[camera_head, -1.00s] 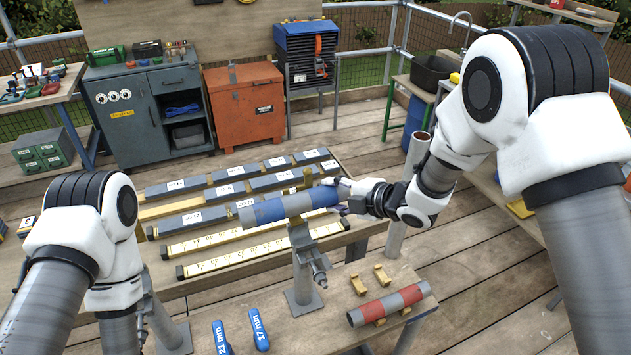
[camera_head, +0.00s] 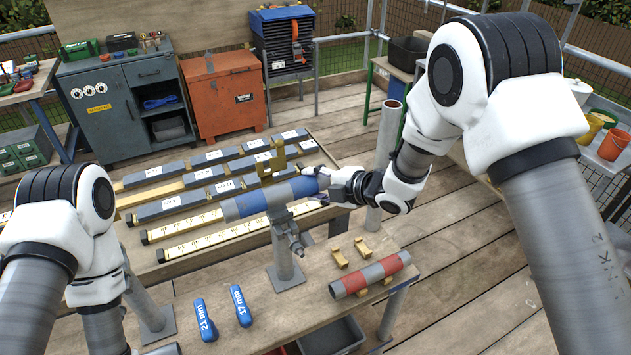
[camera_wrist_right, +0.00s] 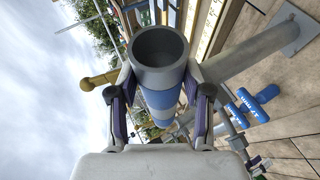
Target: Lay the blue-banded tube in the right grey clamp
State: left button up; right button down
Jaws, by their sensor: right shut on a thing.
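The blue-banded tube (camera_head: 246,206) is grey with blue bands and lies roughly level above the right grey clamp (camera_head: 283,245), a post on the bench. A brass-coloured piece (camera_head: 268,166) stands up just behind the tube. Whether the tube touches the clamp is hard to tell. My right gripper (camera_head: 322,184) is shut on the tube's right end. In the right wrist view the tube's open grey end (camera_wrist_right: 160,48) shows between the two fingers (camera_wrist_right: 160,110). My left arm comes in at the left; its gripper is out of view. A second grey post (camera_head: 152,316) is partly hidden behind that arm.
A red-banded tube (camera_head: 369,274) rests on brass cradles at the bench's right. Blue-handled tools (camera_head: 204,320) lie in front of the post. Slate-grey blocks (camera_head: 160,208) and yellow rulers lie on the table behind. An upright grey pipe (camera_head: 388,150) stands behind my right gripper.

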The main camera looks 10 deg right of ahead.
jog(key=shift+w+a+f+b, duration=0.1)
jog(key=shift+w+f+b, duration=0.1)
jog(key=shift+f+b, duration=0.4)
jog(key=shift+s+f+b, duration=0.2)
jog(key=shift+f+b, duration=0.3)
jog(key=shift+f, duration=0.25)
jog(key=shift+w+f+b, duration=0.15)
jog(key=shift+f+b, duration=0.2)
jog(key=shift+f, duration=0.05)
jog(key=shift+c, duration=2)
grip_release()
